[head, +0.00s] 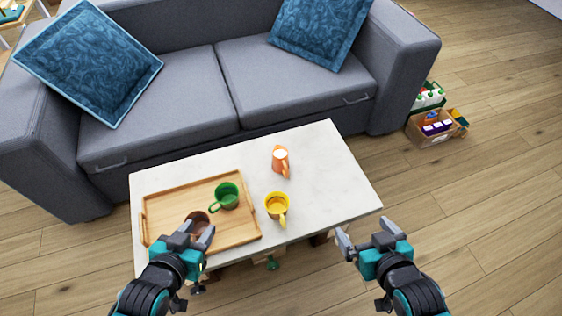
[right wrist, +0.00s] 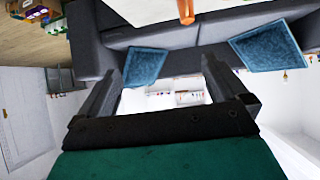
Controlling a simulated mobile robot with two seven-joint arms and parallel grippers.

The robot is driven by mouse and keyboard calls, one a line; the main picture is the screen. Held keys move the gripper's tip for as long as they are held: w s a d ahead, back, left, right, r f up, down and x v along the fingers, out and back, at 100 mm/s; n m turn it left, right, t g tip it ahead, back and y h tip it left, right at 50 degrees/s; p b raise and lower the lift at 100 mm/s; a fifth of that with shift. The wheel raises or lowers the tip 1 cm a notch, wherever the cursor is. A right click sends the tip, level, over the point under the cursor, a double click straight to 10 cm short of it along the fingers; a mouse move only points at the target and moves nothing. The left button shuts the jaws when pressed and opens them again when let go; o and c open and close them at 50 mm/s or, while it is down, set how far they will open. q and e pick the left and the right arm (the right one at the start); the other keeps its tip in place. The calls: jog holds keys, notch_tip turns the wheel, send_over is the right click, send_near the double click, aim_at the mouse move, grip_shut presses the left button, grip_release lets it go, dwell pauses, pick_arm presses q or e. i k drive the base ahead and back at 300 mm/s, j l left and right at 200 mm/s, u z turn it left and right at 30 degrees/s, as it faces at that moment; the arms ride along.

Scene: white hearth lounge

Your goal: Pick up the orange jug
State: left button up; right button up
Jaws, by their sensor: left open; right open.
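The orange jug (head: 281,161) stands upright on the white table (head: 330,180), towards its far side, with a pale opening at its top. An orange piece, seemingly the jug (right wrist: 186,10), shows at the top edge of the right wrist view, mostly cut off. My right gripper (head: 362,238) is open and empty, off the table's near right corner and well apart from the jug. My left gripper (head: 192,232) is open over the near part of the wooden tray, close to a brown mug (head: 199,222) that it partly hides.
The wooden tray (head: 165,190) holds a green mug (head: 227,195) and the brown mug. A yellow mug (head: 277,206) stands between the jug and the table's near edge. A grey sofa (head: 170,80) stands behind the table. Boxes of goods (head: 432,128) sit on the floor at right.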

aim_at(280, 163)
jog(key=i+l, duration=0.1)
jog(key=l, duration=0.4)
jog(key=i+l, duration=0.1)
jog(key=l, duration=0.35)
jog(key=i+l, duration=0.15)
jog(key=l, duration=0.35)
jog(key=l+u, duration=0.2)
jog(key=u, duration=1.7)
